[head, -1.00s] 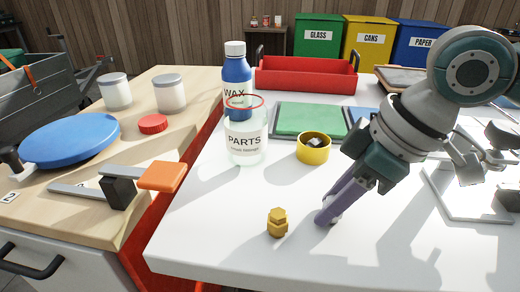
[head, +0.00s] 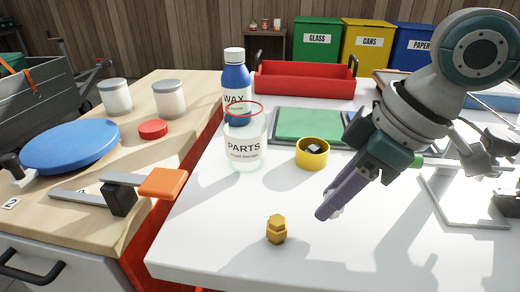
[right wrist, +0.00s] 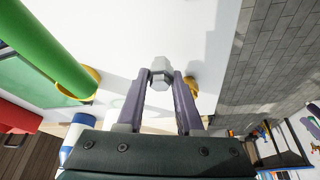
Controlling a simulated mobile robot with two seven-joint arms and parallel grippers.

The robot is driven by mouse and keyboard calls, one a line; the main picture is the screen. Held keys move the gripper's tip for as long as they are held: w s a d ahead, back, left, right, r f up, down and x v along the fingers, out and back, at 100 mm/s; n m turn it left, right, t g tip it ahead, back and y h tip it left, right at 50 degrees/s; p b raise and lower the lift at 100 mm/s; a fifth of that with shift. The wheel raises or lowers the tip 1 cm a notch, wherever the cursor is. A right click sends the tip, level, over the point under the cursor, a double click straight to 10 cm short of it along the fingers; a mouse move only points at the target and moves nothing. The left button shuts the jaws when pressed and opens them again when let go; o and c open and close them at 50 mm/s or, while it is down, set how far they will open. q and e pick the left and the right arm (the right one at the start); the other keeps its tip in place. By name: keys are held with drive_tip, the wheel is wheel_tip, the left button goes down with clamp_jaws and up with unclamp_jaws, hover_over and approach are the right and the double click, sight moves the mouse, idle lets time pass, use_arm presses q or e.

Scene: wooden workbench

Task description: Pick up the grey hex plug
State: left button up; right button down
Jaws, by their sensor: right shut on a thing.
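The grey hex plug (right wrist: 160,73) sits between the two fingertips of my right gripper (right wrist: 160,76) in the right wrist view. In the head view, my right gripper (head: 328,213) points down and left, a little above the white tabletop. A brass-coloured hex plug (head: 277,230) stands on the table, left of and nearer than the gripper. My left gripper is not in view.
A yellow cup (head: 312,154), the PARTS jar (head: 244,148) and the WAX bottle (head: 236,80) stand behind and left of the gripper. A red tray (head: 306,80) and green mat (head: 308,124) lie farther back. The white table's front is mostly clear.

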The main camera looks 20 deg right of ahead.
wheel_tip(320, 180, up, 18)
drive_tip(key=p, duration=0.5)
drive_tip(key=shift+f, duration=0.15)
drive_tip(key=s+a+r+m+h+p, duration=0.1)
drive_tip(key=r+m+p, duration=0.3)
drive_tip(key=r+p, duration=2.4)
drive_tip(key=s+a+r+m+h+p, duration=0.1)
drive_tip(key=a+r+m+h+p, duration=0.1)
drive_tip(key=r+p, duration=2.7)
wheel_tip(320, 180, up, 7)
drive_tip(key=shift+a+f+m+t, duration=0.15)
drive_tip(key=shift+a+m+t, duration=0.25)
drive_tip(key=shift+a+m, duration=0.45)
drive_tip(key=shift+d+f, duration=0.15)
